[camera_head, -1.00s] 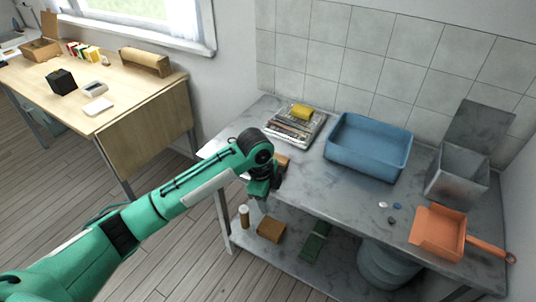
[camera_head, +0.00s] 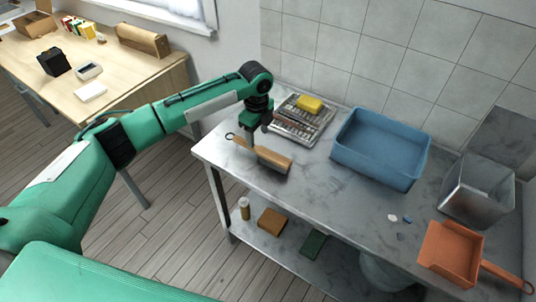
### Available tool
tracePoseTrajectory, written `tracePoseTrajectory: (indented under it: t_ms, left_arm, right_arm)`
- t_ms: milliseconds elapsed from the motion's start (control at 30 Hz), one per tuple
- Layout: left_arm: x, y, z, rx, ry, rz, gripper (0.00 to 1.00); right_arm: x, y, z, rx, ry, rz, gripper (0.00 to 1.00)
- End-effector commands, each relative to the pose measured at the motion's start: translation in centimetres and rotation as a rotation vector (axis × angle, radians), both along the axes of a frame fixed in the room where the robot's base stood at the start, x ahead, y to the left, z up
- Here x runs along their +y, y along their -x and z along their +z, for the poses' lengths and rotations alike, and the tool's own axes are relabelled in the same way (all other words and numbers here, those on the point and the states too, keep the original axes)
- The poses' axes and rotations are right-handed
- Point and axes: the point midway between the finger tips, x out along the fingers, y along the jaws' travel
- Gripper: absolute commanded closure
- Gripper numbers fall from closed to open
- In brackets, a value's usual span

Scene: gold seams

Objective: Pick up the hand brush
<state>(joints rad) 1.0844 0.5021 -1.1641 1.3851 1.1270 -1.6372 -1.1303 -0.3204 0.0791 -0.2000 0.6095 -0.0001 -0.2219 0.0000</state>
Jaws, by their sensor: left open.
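The hand brush (camera_head: 273,160) lies on the grey marble-look worktop (camera_head: 310,190) near its front left edge. It has a tan wooden body and a dark ring at its left end. My left gripper (camera_head: 251,140) points down over the left part of the brush, close to it, and hides some of it. My left gripper is open. I cannot tell whether its fingers touch the brush. My right gripper is not in view.
Behind the brush is a slatted rack (camera_head: 296,124) with a yellow sponge (camera_head: 309,104). A blue basin (camera_head: 385,180), a metal bin (camera_head: 474,192) and an orange dustpan (camera_head: 449,253) stand to the right. A lower shelf holds a brown block (camera_head: 272,221).

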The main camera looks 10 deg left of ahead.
Motion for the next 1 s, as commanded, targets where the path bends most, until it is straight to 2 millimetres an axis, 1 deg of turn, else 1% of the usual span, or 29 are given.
tracePoseTrajectory:
  t_ms: [100,200,300,367,433,500,600,733,867,967,1000]
  left_arm:
    - [-0.1,0.0,-1.3,0.0,0.0,-0.001,0.44]
    - [0.0,0.0,-1.8,0.0,0.0,-0.001,0.44]
    - [0.1,0.2,-2.7,0.001,0.0,0.0,0.44]
    - [0.2,0.3,-3.5,0.001,-0.001,0.0,0.44]
    - [0.3,0.5,-4.6,0.001,-0.001,0.001,0.44]
    - [0.2,0.5,-5.7,0.001,0.0,0.0,0.44]
    - [0.2,0.4,-6.6,0.0,0.0,0.0,0.44]
    - [0.2,0.4,-7.0,-0.002,0.001,-0.001,0.44]
    - [0.2,0.4,-7.0,-0.002,0.001,-0.001,0.44]
    - [0.2,0.4,-7.0,-0.002,0.001,-0.001,0.61]
    - [0.2,0.4,-7.0,-0.002,0.001,-0.001,0.69]
  right_arm:
    - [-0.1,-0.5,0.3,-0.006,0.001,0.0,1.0]
    - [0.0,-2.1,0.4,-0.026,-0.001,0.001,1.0]
    - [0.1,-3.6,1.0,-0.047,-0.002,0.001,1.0]
    - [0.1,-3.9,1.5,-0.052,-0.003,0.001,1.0]
    - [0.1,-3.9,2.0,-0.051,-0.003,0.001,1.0]
    - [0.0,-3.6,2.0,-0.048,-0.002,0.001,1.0]
    - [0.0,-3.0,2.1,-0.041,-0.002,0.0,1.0]
    - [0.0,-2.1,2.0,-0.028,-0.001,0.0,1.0]
    - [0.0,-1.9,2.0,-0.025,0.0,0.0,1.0]
    - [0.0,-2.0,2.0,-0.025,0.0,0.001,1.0]
    - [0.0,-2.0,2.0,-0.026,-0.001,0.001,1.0]
